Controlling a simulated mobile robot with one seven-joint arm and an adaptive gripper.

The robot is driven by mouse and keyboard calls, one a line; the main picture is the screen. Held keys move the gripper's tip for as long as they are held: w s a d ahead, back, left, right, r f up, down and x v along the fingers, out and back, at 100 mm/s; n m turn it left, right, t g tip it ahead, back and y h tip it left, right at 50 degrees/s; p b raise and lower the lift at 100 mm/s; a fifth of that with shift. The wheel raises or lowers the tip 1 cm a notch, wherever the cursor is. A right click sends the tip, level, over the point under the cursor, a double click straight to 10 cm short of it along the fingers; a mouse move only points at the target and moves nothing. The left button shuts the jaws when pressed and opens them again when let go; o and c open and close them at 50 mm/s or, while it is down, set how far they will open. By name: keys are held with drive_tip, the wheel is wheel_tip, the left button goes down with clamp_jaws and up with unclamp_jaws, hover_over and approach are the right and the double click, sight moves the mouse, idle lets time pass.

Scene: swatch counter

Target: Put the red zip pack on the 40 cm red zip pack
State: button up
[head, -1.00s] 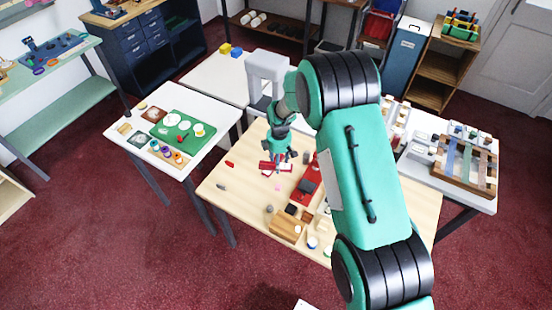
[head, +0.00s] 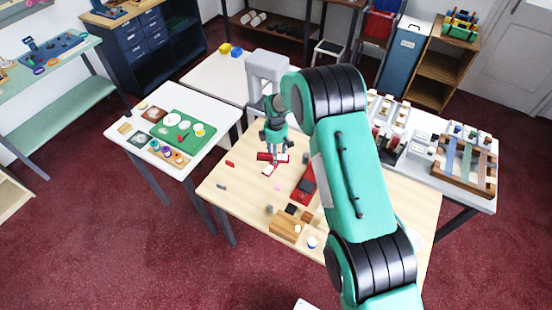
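Small red packs with white parts lie or hang around the tip of my gripper (head: 276,152) on the wooden table, in the head view. One red piece (head: 264,157) shows just left of the fingers and another red piece (head: 282,158) just right of them. A white and red piece (head: 268,170) lies just in front. At this size I cannot tell which is the red zip pack and which the 40 cm one. My fingers point down and overlap the red pieces. I cannot tell whether they are shut on one or apart from it.
A red tray (head: 299,196) with a dark item stands right of the packs. A small red item (head: 230,164) lies to the left. A wooden block (head: 284,226) and small pieces sit near the front edge. The table's left front part is mostly clear. My arm hides its right part.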

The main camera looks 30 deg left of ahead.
drive_tip(key=shift+f, duration=1.6)
drive_tip(key=shift+f, duration=0.15)
drive_tip(key=o, duration=1.3)
drive_tip(key=shift+c, duration=0.2)
drive_tip(key=shift+r, duration=6.15)
